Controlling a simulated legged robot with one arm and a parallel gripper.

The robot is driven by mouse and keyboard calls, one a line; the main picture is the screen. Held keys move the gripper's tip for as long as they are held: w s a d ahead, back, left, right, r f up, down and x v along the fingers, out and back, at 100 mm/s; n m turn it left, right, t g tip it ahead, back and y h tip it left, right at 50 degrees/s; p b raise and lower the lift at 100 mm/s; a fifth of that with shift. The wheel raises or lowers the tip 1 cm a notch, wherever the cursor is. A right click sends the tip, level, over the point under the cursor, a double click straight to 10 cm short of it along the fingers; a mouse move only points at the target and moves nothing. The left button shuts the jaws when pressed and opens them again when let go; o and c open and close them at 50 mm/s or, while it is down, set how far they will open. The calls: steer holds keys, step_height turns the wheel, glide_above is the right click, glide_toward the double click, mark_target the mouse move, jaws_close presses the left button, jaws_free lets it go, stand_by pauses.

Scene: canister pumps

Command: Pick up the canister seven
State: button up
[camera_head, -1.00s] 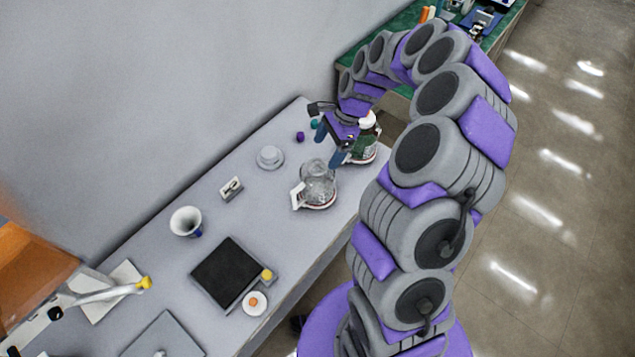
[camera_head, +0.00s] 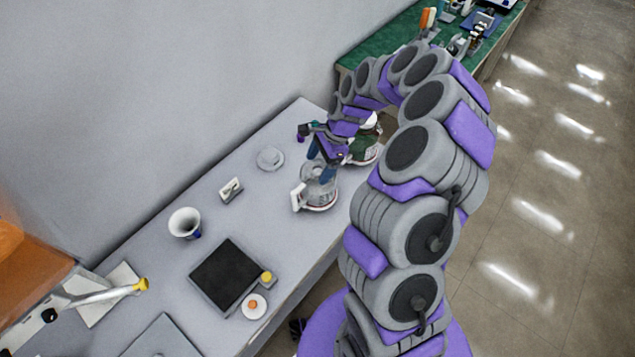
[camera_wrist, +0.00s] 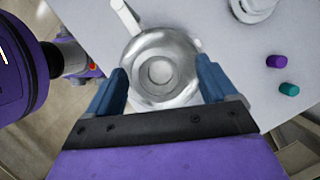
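A clear glass canister (camera_head: 318,197) with a white handle and a reddish base band stands on the grey table. In the wrist view the canister (camera_wrist: 160,72) is seen from above, with its round top between my fingers. A second canister (camera_head: 365,148), dark green inside with a white top, stands just behind and to the right, partly hidden by my arm. I cannot read a number on either one. My gripper (camera_head: 322,170) is open over the clear canister; in the wrist view my gripper (camera_wrist: 161,70) has one blue finger at each side of it, with gaps visible.
A purple cap (camera_wrist: 277,61) and a teal cap (camera_wrist: 289,89) lie on the table near the canisters. A white round dish (camera_head: 270,158), a small white block (camera_head: 231,189), a white funnel-shaped cup (camera_head: 185,222) and a black-topped scale (camera_head: 225,272) stand further left. The wall borders the table.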

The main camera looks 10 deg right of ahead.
steer(key=c, duration=1.4)
